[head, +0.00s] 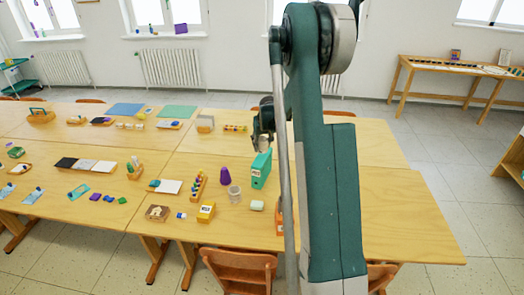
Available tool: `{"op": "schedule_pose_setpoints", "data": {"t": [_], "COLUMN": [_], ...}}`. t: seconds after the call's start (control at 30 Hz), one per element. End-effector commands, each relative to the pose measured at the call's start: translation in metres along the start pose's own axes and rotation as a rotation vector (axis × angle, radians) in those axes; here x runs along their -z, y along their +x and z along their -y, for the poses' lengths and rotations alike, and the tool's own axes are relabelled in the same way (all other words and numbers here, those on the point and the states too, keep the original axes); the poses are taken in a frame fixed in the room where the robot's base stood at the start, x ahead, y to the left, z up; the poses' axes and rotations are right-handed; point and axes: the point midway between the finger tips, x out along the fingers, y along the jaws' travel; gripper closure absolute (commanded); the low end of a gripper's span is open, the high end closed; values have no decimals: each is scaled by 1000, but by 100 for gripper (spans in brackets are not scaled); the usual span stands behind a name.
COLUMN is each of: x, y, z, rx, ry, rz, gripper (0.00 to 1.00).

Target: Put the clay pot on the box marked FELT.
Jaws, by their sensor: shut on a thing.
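My gripper (263,138) is in the head view, just left of my upright arm and above the middle of the table. It is small, dark and partly hidden by my arm. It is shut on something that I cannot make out. I cannot pick out the clay pot with certainty. No lettering is legible, so I cannot tell which box is marked FELT. A teal upright box (261,172) stands just below my gripper in the picture. A yellow box (206,212) stands near the table's front edge.
The wooden table (410,215) is bare to the right of my arm. A purple cone (225,177), a pale cup (235,194) and a rack of coloured pieces (198,186) stand left of the teal box. Chairs (240,268) stand in front.

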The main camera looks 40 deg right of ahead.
Motion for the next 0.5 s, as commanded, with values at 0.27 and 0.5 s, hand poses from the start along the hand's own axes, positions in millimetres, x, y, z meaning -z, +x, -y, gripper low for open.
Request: {"op": "schedule_pose_setpoints", "data": {"t": [0.27,0.5], "x": [-8,-14], "y": [20,34], "z": [0,0], "rx": [0,0], "ry": [0,0], "rz": [0,0], "gripper": [77,77]}}
